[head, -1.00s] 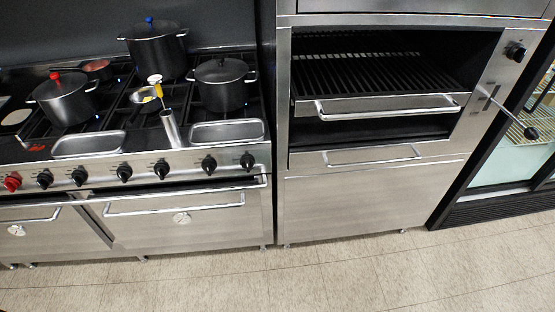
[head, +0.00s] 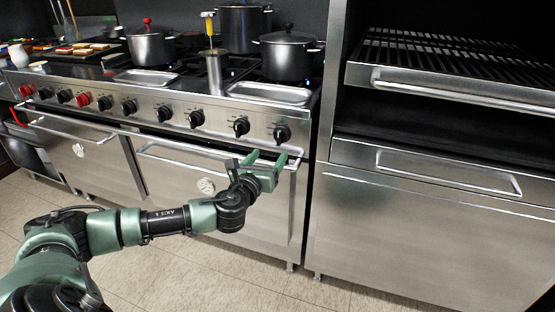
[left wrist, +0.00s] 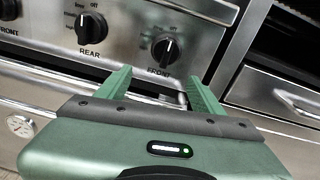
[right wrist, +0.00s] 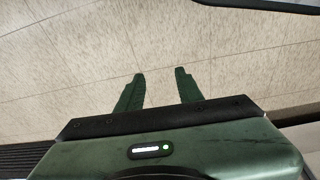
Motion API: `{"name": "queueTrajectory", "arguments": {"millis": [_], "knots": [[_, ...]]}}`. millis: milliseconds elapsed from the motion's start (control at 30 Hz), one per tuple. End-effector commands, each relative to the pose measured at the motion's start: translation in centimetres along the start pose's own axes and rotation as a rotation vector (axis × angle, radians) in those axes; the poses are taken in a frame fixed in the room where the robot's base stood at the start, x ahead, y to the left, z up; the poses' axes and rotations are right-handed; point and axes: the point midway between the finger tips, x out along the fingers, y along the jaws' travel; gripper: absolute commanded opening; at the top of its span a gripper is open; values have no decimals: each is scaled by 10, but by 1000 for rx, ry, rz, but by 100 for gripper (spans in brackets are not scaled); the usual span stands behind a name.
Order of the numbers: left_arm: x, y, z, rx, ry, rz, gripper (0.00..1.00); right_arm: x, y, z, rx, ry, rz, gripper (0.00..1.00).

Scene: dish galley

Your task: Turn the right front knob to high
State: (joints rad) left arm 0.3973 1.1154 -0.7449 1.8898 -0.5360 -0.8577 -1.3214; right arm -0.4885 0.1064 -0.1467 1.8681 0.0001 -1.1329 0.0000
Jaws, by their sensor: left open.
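The right front knob (head: 282,133) is the black knob at the right end of the range's control panel. In the left wrist view this knob (left wrist: 167,50) has "FRONT" printed below it and "off" above, with its pointer roughly upright. My left gripper (head: 266,158) is open and empty, just below and in front of the knob. In the left wrist view its fingertips (left wrist: 158,78) stand apart below the knob, not around it. My right gripper (right wrist: 160,77) is open and empty above the tiled floor.
A knob marked "REAR" (left wrist: 92,27) sits just left of the front one. The oven door handle (head: 190,153) runs below the panel. A steel cabinet with a drawer (head: 450,170) stands to the right. Pots (head: 287,57) are on the cooktop.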

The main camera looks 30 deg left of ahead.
Motion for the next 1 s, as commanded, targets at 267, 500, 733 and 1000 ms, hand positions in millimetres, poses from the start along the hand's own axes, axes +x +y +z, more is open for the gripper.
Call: {"name": "queueTrajectory", "arguments": {"millis": [267, 500, 733, 1000], "knots": [[13, -4, 24, 125, -64, -17, 67, -8, 1, -6, 1, 10, 2, 36], [52, -5, 25, 121, -61, -18, 67, -18, 2, -9, 2, 16, 3, 36], [71, -6, 26, 122, -59, -20, 67, -26, 2, -12, 3, 20, 4, 36], [72, -5, 25, 122, -58, -20, 67, -28, 2, -13, 4, 21, 4, 36]]}}
